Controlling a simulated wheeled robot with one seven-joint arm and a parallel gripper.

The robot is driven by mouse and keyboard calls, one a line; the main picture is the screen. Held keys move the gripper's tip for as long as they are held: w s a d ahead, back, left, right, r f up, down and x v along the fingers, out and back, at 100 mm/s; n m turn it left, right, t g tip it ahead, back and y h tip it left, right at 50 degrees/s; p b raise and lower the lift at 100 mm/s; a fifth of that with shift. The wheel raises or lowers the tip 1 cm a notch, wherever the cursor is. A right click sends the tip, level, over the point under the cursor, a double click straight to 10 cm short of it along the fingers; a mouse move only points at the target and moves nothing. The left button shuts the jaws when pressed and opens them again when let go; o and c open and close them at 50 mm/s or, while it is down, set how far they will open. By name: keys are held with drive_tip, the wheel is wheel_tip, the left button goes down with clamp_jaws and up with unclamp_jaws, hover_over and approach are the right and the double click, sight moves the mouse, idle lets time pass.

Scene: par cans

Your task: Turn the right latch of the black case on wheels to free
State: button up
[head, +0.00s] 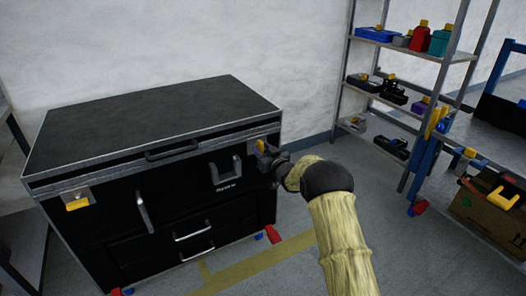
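The black case on wheels (150,120) stands at the left against the wall, with its lid down. Its right latch (262,146) is at the front right corner just below the lid, with a yellow part partly hidden by my gripper. Its left latch (77,201) is a metal plate with a yellow handle at the front left. My gripper (264,157) is at the right latch, reached from the right by my arm. The fingers are small and dark here, so whether they are shut on the latch cannot be told.
A metal shelf rack (405,95) with tools and bottles stands at the back right. A workbench with blue posts (424,166) and a cardboard box (483,212) are at the right. Grey floor with a yellow line (245,268) is free in front of the case.

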clamp_jaws()
drive_tip(key=shift+n, duration=0.4)
drive_tip(key=n+b, duration=0.1)
drive_tip(key=n, duration=0.2)
drive_tip(key=shift+b, duration=0.35)
drive_tip(key=n+b, duration=0.1)
drive_tip(key=n, duration=0.1)
drive_tip(key=n+b, duration=0.1)
drive_tip(key=n, duration=0.2)
drive_tip(key=shift+s+a+f, duration=0.1)
drive_tip(key=shift+a+f, duration=0.05)
drive_tip(key=shift+a+f+n+b, duration=0.1)
drive_tip(key=shift+n+b, duration=1.4)
drive_tip(key=shift+n, duration=0.8)
drive_tip(key=shift+f+n+b, duration=0.1)
drive_tip(key=shift+n+b, duration=1.35)
drive_tip(key=shift+n, duration=0.85)
